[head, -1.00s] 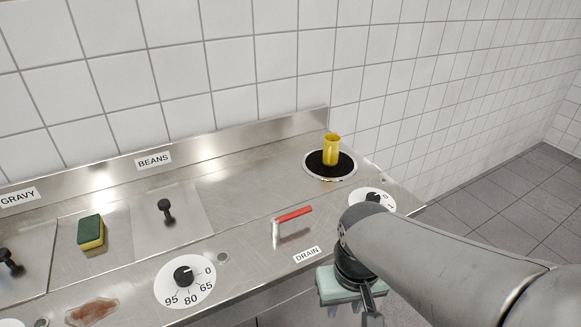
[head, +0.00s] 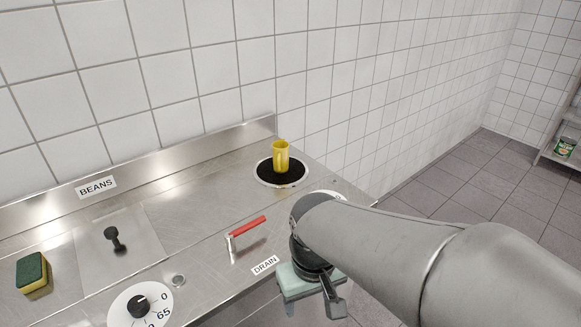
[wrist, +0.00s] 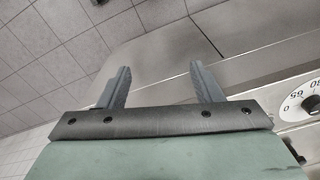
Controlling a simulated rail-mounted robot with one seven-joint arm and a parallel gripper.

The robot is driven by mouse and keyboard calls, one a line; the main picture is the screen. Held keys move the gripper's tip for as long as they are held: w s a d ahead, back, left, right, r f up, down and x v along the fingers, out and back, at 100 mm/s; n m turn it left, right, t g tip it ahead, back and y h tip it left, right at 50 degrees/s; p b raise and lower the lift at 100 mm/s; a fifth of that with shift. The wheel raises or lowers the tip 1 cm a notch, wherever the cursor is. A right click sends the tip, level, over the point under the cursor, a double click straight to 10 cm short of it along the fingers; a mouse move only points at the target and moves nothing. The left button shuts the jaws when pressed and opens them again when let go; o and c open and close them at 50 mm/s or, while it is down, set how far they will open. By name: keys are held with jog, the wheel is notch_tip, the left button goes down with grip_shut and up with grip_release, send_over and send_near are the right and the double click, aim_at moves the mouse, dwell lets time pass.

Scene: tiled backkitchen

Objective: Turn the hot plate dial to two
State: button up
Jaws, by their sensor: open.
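The hot plate (head: 266,171) is a black disc with a pale rim at the counter's far right end. A yellow mug (head: 281,158) stands on it. The hot plate dial (head: 327,194) is in front of it; only a white sliver shows above my arm, so its knob and setting are hidden. My gripper (head: 312,296) hangs at the counter's front edge, below and in front of that dial, partly hidden by my wrist. In the wrist view my gripper (wrist: 160,78) has its two fingers wide apart with nothing between them.
A red-handled drain lever (head: 247,227) stands left of my gripper. Another dial (head: 125,308), numbered 0 and 65, is at lower left; it also shows in the wrist view (wrist: 300,101). A lid knob (head: 113,236) and sponge (head: 32,271) are farther left.

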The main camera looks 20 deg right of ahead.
jog(key=w+d+r+n, duration=0.3)
jog(key=w+r, duration=0.1)
jog(key=w, duration=0.6)
jog(key=w+d+r+n, duration=0.25)
jog(key=w+r, duration=0.25)
jog(key=w, duration=0.4)
jog(key=w+d+r+n, duration=0.2)
jog(key=w+d+n, duration=0.3)
jog(key=w+d, duration=0.75)
jog(key=f, duration=1.6)
jog(key=shift+a+f, duration=0.25)
jog(key=shift+f, duration=0.1)
jog(key=c, duration=1)
